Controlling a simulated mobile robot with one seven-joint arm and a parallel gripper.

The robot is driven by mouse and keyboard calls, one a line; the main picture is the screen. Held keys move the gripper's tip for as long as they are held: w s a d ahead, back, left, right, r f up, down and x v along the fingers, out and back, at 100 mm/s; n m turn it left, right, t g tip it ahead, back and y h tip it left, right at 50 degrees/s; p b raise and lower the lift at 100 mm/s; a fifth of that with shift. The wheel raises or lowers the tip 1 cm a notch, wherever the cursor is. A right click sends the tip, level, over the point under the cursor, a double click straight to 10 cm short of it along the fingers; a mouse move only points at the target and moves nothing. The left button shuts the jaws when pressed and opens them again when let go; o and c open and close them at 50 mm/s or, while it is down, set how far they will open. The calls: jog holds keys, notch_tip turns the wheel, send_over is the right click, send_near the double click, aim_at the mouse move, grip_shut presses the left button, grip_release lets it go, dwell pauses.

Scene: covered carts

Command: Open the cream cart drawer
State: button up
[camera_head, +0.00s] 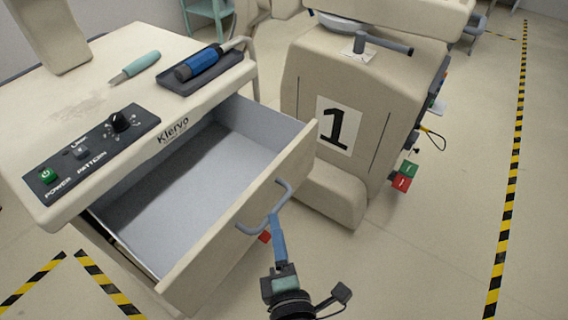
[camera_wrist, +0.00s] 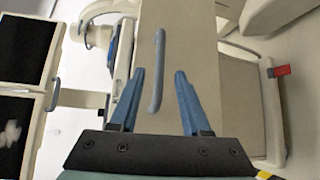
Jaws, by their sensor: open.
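The cream cart drawer (camera_head: 240,220) stands pulled well out of the cream cart (camera_head: 110,80), and its grey inside is visible and empty. A grey-blue bar handle (camera_head: 268,211) is on its front. My gripper (camera_head: 277,217), with blue fingers, is at the handle in the head view. In the wrist view my gripper (camera_wrist: 160,75) has its fingers apart. The handle (camera_wrist: 157,70) shows there between and beyond the fingertips, nearer the left finger. I cannot tell whether a finger touches it.
The cart top bears a control panel (camera_head: 92,148), a teal-handled tool (camera_head: 136,67) and a dark tray (camera_head: 205,80) with a blue-handled tool. A cream machine marked 1 (camera_head: 340,125) stands close behind the drawer. Open floor (camera_head: 440,250) lies to the right.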

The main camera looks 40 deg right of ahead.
jog(key=b+v, duration=0.1)
jog(key=v, duration=0.6)
jog(key=shift+s, duration=0.3)
jog(key=shift+a+r, duration=0.1)
jog(key=shift+a, duration=0.05)
